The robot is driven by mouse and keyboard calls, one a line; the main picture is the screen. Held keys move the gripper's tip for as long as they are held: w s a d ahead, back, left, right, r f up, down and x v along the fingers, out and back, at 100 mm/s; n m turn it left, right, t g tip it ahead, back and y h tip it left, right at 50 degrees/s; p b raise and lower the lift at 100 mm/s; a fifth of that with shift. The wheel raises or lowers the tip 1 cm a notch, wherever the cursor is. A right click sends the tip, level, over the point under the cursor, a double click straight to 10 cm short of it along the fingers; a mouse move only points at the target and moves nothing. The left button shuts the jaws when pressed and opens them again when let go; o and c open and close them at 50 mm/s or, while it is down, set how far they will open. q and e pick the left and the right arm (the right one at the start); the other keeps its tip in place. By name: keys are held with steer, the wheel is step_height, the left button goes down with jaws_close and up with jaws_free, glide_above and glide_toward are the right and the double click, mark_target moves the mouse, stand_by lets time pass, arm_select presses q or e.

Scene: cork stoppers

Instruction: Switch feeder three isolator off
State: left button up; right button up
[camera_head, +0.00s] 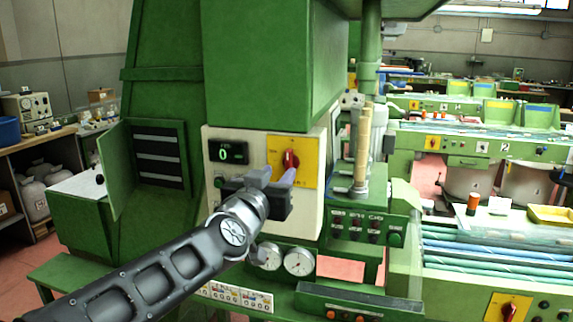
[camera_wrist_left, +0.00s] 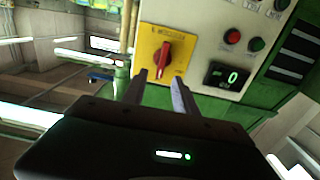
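A red rotary isolator handle (camera_head: 290,159) sits on a yellow plate (camera_head: 306,157) on the pale control panel of the green machine. The handle looks about upright in the head view; it also shows in the left wrist view (camera_wrist_left: 163,60). My left gripper (camera_head: 278,174) is in front of the panel, just below the handle. In the left wrist view its two fingers (camera_wrist_left: 159,77) are apart with nothing between them, pointing at the handle. I cannot tell whether they touch the panel. My right gripper is not in view.
A display (camera_head: 228,152) reading 0 is left of the plate. Two gauges (camera_head: 284,258) and a small button box (camera_head: 366,226) are lower down. Other yellow plates with red handles are at right (camera_head: 432,143) and lower right (camera_head: 507,307). An open green door (camera_head: 117,170) stands left.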

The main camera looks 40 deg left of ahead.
mark_target(288, 159)
arm_select(q)
steer(key=shift+s+a+r, duration=0.1)
steer(key=shift+s+r, duration=0.05)
steer(key=shift+r, duration=0.15)
steer(key=x, duration=0.7)
steer(key=shift+w+a+p, duration=0.1)
steer(key=shift+w+p, duration=0.2)
steer(key=shift+w, duration=0.1)
steer(key=shift+c, duration=0.5)
jaws_close()
